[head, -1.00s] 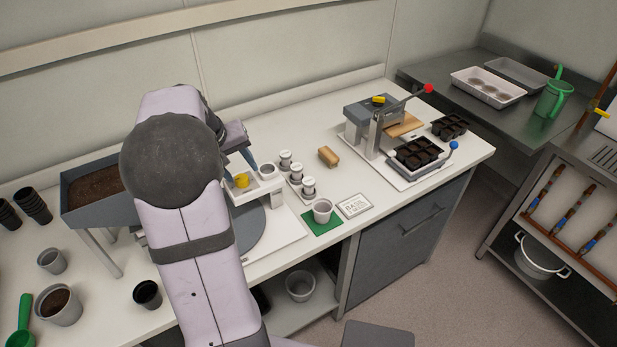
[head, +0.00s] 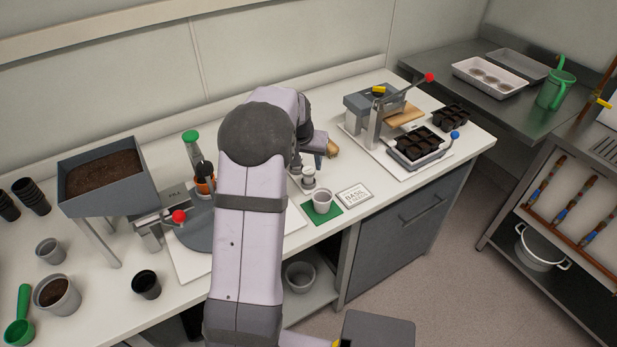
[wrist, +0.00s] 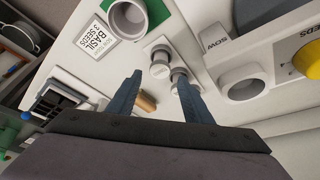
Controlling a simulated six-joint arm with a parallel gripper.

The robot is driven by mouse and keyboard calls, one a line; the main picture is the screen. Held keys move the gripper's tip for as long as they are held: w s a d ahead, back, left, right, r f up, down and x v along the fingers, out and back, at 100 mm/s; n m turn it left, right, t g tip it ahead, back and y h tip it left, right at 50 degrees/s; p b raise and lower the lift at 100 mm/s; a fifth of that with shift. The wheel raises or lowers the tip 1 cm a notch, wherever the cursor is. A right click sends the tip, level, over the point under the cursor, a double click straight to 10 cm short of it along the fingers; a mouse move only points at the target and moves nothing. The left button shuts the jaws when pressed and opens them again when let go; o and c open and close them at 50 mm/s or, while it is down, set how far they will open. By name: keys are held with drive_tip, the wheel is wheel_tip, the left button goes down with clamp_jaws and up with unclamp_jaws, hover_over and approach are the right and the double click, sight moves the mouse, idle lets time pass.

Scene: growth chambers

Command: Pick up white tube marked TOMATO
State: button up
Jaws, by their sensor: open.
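White tubes with grey bands stand in a short row on the bench. One (head: 308,177) shows beside my arm in the head view; my arm hides the others. In the wrist view, one tube (wrist: 158,54) stands just beyond my fingertips, and another (wrist: 178,78) is partly behind the right finger. I cannot read TOMATO on any tube. My gripper (wrist: 158,82) is open above the row, with nothing held between its fingers.

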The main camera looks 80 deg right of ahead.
sight(308, 172)
drive_tip(key=shift+x, duration=0.8)
drive_tip(key=shift+f+p, duration=0.1)
drive_tip(key=shift+p, duration=0.3)
drive_tip(key=shift+p+x, duration=1.25)
drive_tip(key=shift+x, duration=1.2)
drive_tip(key=shift+a, duration=0.1)
drive_tip(key=c, duration=0.9)
